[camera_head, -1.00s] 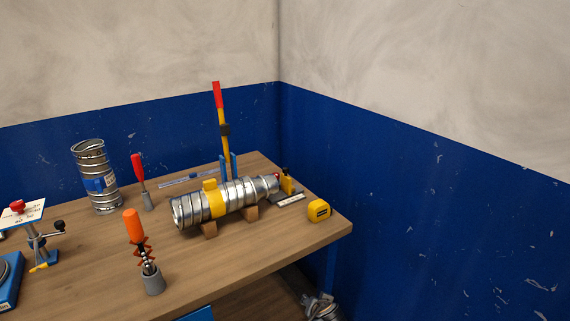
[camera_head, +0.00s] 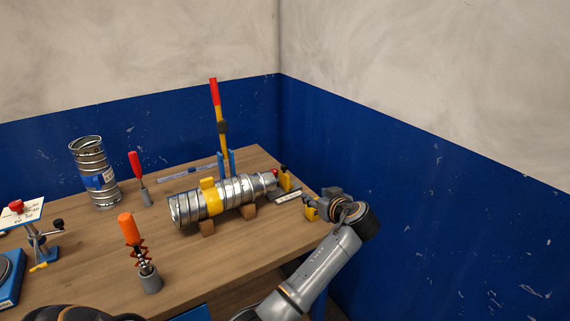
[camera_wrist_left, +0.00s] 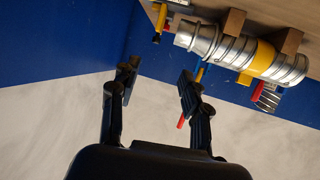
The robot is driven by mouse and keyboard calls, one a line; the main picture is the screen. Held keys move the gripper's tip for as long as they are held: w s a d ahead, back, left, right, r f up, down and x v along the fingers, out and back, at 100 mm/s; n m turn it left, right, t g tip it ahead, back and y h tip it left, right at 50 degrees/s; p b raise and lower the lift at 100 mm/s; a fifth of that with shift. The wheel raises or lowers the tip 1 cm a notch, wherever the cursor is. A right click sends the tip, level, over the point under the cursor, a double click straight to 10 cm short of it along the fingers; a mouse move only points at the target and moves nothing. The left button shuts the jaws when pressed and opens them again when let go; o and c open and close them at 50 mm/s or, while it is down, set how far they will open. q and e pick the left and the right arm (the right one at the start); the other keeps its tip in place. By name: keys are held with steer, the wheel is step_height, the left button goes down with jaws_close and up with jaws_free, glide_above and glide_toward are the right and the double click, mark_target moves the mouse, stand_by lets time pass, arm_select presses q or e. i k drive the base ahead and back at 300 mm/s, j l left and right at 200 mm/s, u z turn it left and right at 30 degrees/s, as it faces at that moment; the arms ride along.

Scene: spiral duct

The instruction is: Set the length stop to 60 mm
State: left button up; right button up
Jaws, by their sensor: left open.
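The length stop shows a yellow upright with a black knob (camera_head: 285,179) at the right end of the silver spiral duct (camera_head: 236,190). A small grey scale plate (camera_head: 288,196) lies in front of it; its marks are too small to read. In the left wrist view, the yellow upright (camera_wrist_left: 158,24) is at the top, left of the duct (camera_wrist_left: 230,48). My left gripper (camera_head: 325,205) is at the bench's right corner, in front of and right of the stop, apart from it. Its fingers (camera_wrist_left: 158,69) are open and empty. My right gripper is out of view.
A red-and-yellow lever (camera_head: 218,120) rises behind the duct. An orange-handled tool (camera_head: 130,230) stands in front, left. Bare benchtop (camera_head: 225,255) lies in front of the duct.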

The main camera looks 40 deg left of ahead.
mark_target(284, 182)
steer(key=i+j, duration=0.15)
steer(key=j, duration=0.2)
steer(key=i+j, duration=0.1)
steer(key=j, duration=0.3)
steer(key=i+j, duration=0.15)
steer(key=j, duration=0.2)
steer(key=i+j, duration=0.15)
steer(key=j, duration=0.2)
